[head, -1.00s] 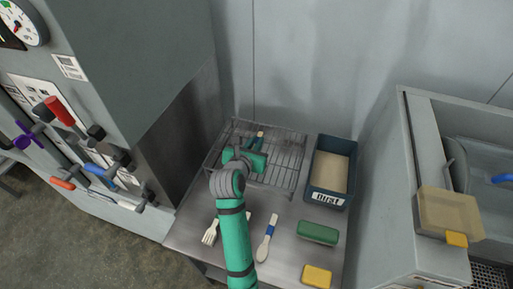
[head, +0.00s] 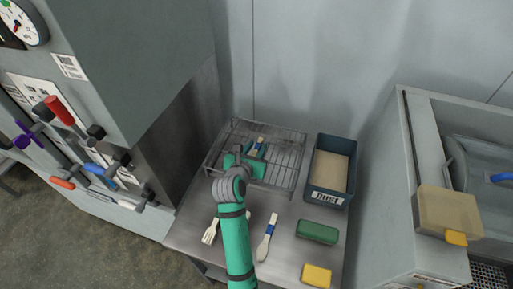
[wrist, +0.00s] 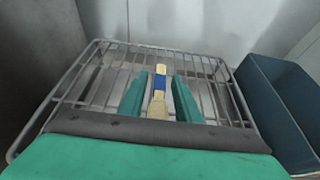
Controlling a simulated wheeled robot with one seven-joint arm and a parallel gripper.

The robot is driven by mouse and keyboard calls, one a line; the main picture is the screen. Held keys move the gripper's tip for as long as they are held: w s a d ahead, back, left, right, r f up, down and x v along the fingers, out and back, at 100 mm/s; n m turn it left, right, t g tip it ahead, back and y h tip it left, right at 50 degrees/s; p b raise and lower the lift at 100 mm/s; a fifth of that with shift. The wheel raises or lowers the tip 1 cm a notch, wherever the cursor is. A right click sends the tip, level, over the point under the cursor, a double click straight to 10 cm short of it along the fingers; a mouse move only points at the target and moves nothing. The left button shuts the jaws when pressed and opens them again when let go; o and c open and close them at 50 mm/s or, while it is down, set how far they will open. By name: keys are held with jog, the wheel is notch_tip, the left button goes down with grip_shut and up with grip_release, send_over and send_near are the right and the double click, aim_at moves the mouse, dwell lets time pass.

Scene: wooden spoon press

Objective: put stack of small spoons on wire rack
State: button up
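The stack of small spoons (wrist: 158,98), pale wood with a blue band, lies on the wire rack (wrist: 212,80) in the wrist view. It also shows on the rack in the head view (head: 258,142). I cannot tell how many spoons it holds. My gripper (wrist: 160,82) is open, with one green finger on each side of the stack and a gap to both. In the head view my gripper (head: 257,151) is low over the middle of the wire rack (head: 286,166), and my arm hides part of the rack's near left side.
A blue labelled bin (head: 328,193) stands right of the rack. On the metal table, a wooden fork (head: 211,231), a larger spoon with a blue band (head: 267,238), a green block (head: 317,232) and a yellow block (head: 316,275) lie nearer. A grey machine stands close on the left.

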jog(key=shift+r, duration=0.15)
jog(key=shift+s+a+r, duration=0.1)
jog(key=shift+s+a, duration=0.05)
jog(key=shift+s, duration=0.1)
jog(key=v, duration=1.1)
jog(key=shift+s+r, duration=0.1)
jog(key=shift+s, duration=0.15)
jog(key=shift+w, duration=0.1)
